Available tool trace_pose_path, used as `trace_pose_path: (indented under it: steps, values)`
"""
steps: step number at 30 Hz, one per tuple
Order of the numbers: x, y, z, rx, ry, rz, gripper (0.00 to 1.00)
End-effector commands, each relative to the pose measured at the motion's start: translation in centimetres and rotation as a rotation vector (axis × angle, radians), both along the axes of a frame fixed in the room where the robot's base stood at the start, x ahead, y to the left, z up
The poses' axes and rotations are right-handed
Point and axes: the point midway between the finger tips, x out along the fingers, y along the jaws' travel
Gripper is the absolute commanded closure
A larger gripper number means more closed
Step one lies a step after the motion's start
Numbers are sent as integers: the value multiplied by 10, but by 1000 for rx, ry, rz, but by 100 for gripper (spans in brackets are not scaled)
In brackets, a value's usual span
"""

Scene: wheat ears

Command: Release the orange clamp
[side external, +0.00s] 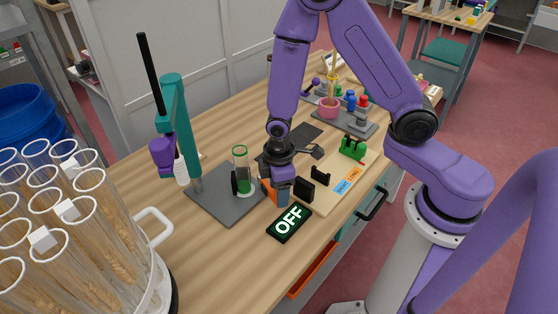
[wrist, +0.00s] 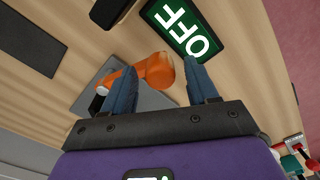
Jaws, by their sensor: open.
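The orange clamp (side external: 266,190) sits at the right edge of a grey plate (side external: 222,206), partly hidden behind my gripper in the side view. In the wrist view the orange clamp (wrist: 155,70) has a rounded end lying between my two fingers, with its arm passing by the left finger. My gripper (side external: 282,196) is low over the bench at the clamp. Its two blue fingers are apart in the wrist view (wrist: 162,82). I cannot tell whether either finger touches the clamp. A glass tube with green bands (side external: 241,170) stands on the plate next to the clamp.
A light board (side external: 338,186) with a green block (side external: 353,147) is to the right. A teal stand (side external: 177,125) with a purple part is to the left. Large tubes of wheat ears (side external: 80,220) fill the left foreground.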

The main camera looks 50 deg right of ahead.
Motion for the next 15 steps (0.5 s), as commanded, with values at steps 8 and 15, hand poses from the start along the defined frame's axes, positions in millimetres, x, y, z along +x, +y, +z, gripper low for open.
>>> trace_pose_path:
  steps: [8,15]
  values:
    - [1,1,34,3,-4,0,42]
    - [1,1,67,3,-4,1,42]
